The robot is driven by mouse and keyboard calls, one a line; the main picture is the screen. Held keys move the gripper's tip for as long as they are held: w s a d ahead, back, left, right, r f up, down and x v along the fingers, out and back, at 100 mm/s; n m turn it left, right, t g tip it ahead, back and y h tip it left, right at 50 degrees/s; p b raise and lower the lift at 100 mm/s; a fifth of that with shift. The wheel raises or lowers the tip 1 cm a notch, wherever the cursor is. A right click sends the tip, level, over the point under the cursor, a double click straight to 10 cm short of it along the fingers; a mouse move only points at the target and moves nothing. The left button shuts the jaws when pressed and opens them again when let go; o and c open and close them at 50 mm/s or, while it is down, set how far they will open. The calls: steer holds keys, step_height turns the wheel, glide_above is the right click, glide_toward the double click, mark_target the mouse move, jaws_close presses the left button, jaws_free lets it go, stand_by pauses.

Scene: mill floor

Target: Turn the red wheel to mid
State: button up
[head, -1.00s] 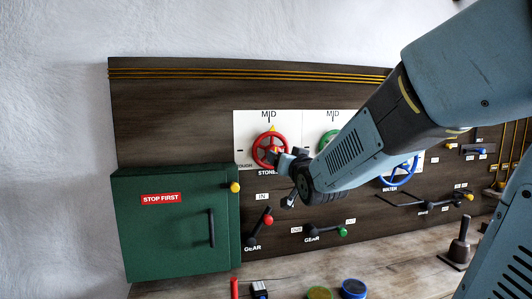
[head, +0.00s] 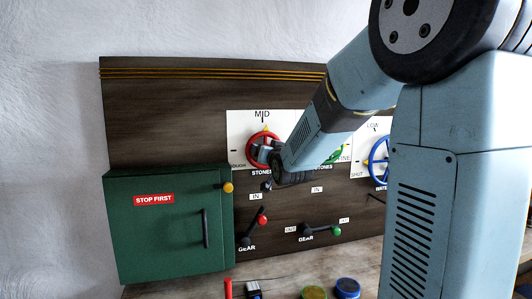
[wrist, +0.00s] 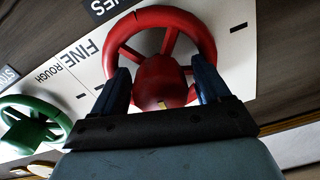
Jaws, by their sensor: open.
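The red wheel (head: 252,139) is on a white plate (head: 239,128) on the dark panel. Its yellow pointer (head: 265,129) is at the top, just below the MID mark. My gripper (head: 264,152) is at the wheel's front and hides part of its middle and lower right. In the wrist view the red wheel (wrist: 152,18) fills the top middle. My gripper (wrist: 162,88) is open, with one blue finger on each side of the red hub (wrist: 160,78). I cannot tell whether the fingers touch the hub or spokes.
A green wheel (wrist: 15,124) is beside the red one, mostly behind my arm in the head view. A blue wheel (head: 376,160) is farther right. Below are a red-knobbed lever (head: 257,228) and a green-knobbed lever (head: 322,231). A green cabinet (head: 165,235) juts out at left.

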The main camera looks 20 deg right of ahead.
steer(key=shift+w, duration=0.1)
steer(key=shift+c, duration=0.3)
steer(key=c, duration=1)
steer(key=shift+o, duration=0.2)
steer(key=shift+n, duration=0.6)
steer(key=o, duration=1)
steer(key=s, duration=1.3)
steer(key=shift+s+d, duration=0.15)
steer(key=shift+s, duration=0.25)
